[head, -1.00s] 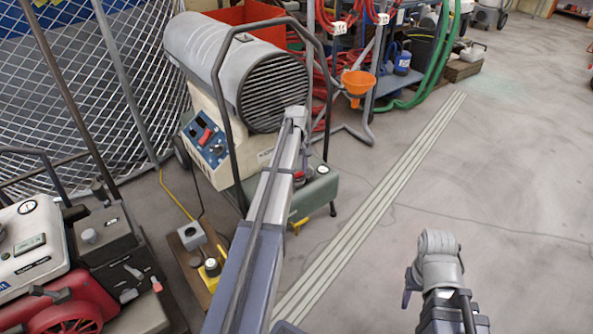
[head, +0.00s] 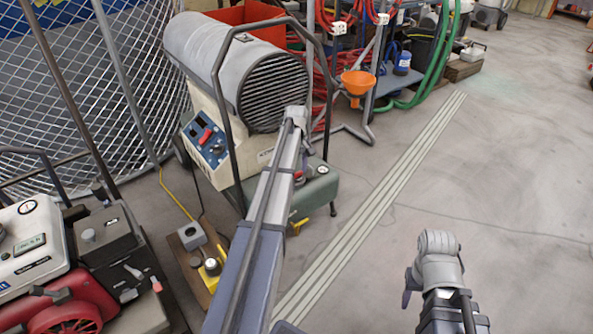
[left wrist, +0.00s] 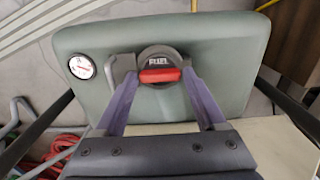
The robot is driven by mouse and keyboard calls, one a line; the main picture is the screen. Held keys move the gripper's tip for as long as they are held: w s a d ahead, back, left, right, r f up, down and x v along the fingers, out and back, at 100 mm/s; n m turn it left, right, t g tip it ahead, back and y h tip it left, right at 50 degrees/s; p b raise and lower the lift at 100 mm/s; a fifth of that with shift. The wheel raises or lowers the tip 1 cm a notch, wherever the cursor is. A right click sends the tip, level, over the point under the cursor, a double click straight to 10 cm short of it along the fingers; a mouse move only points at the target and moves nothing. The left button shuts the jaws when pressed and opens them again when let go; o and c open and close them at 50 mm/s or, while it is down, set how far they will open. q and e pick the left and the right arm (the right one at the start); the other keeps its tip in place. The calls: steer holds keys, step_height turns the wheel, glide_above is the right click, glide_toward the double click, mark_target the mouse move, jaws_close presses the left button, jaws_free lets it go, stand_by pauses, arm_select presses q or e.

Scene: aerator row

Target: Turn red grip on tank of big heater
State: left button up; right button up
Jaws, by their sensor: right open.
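The big heater (head: 205,55) stands at the upper left in the head view, with its grey-green tank (head: 318,190) low in front. In the left wrist view the tank (left wrist: 240,60) fills the upper middle. Its round black fuel cap (left wrist: 158,55) carries the red grip (left wrist: 159,75), a bar lying level across the picture. My left gripper (left wrist: 160,79) has one purple finger at each end of the red grip and looks shut on it. In the head view my left forearm hides most of that spot. My right gripper (head: 408,288) is open, held over bare floor and partly hidden by its wrist.
A round white gauge (left wrist: 82,67) sits on the tank left of the cap. The heater's dark tube frame (head: 225,110) rises close to my left arm. A red and black machine (head: 70,300) stands at the lower left.

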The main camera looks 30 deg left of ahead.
mark_target(297, 173)
arm_select(q)
steer(key=o, duration=0.3)
steer(key=shift+r, duration=0.1)
step_height(297, 173, up, 8)
steer(key=p, duration=0.8)
steer(key=shift+f, duration=0.2)
